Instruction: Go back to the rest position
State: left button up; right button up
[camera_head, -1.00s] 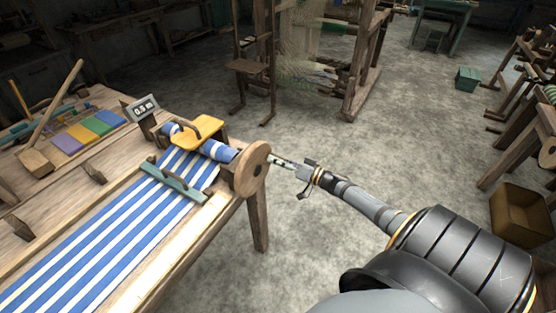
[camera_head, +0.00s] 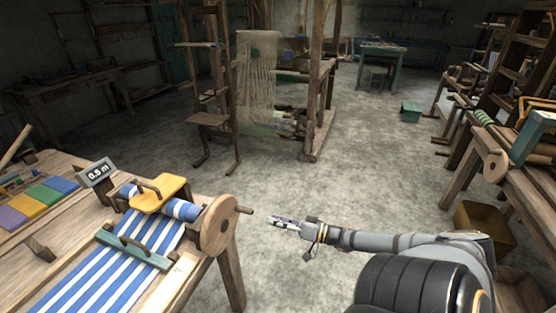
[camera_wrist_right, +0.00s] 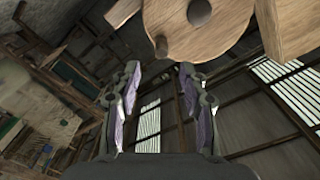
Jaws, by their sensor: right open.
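My right gripper (camera_head: 274,221) reaches in from the right in the head view. It is open and empty, and stands just to the right of the loom's wooden crank wheel (camera_head: 219,226), apart from its peg handle (camera_head: 244,210). In the right wrist view the two fingers of my right gripper (camera_wrist_right: 158,75) are spread with nothing between them. The round wheel (camera_wrist_right: 195,25) with its knob shows above them. The blue and white striped cloth (camera_head: 105,275) runs to the roller on the loom table. My left gripper is not in view.
A yellow handled block (camera_head: 160,193) sits on the roller, and a teal handled bar (camera_head: 133,249) lies across the cloth. A wooden crate (camera_head: 484,226) is on the floor at right. Open floor (camera_head: 350,180) lies ahead.

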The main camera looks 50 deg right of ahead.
jog(key=shift+s+d, duration=0.1)
jog(key=shift+s, duration=0.1)
dwell(0.4)
jog(key=s+d+f+g+h, duration=0.2)
jog(key=s+f+h, duration=0.15)
jog(key=f, duration=0.55)
jog(key=s+d+f+g+h, duration=0.2)
jog(key=s+d+f+h, duration=0.15)
jog(key=f, duration=0.55)
jog(key=s+d+f+g+h, duration=0.2)
jog(key=s+f, duration=0.3)
jog(key=f, duration=0.3)
jog(key=s+a+f+g, duration=0.5)
jog(key=s+a+f, duration=0.65)
jog(key=f, duration=0.35)
jog(key=s+a+f+n+g+y, duration=0.1)
jog(key=s+a+f+n+g, duration=0.2)
jog(key=s+a, duration=0.7)
notch_tip(320, 180, down, 3)
jog(key=shift+s+a+r+g, duration=0.1)
jog(key=shift+s+a+g, duration=0.15)
jog(key=shift+a+g, duration=0.55)
jog(key=shift+a, duration=0.1)
